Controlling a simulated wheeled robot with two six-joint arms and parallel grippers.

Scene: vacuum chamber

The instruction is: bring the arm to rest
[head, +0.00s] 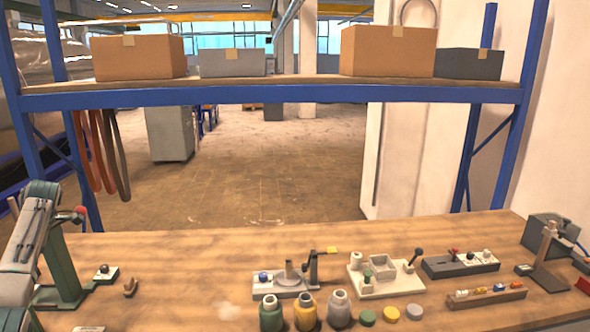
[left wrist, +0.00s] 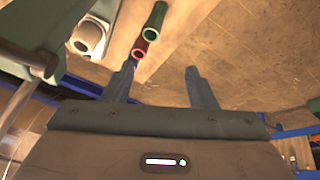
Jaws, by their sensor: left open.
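My left gripper (left wrist: 162,80) shows in the left wrist view with its two fingers spread apart and nothing between them. A red ring-ended piece (left wrist: 139,50) and a green tube (left wrist: 154,22) appear just beyond its left fingertip; I cannot tell whether they touch it. Wooden surface shows past the fingers. In the head view I cannot make out the left gripper. The right gripper shows in neither view.
The wooden bench (head: 190,270) holds a green bottle (head: 271,313), a yellow bottle (head: 305,312), a grey bottle (head: 339,309) and several fixtures at centre and right. A blue shelf frame (head: 270,95) carrying boxes spans the back. The bench's left-middle is mostly clear.

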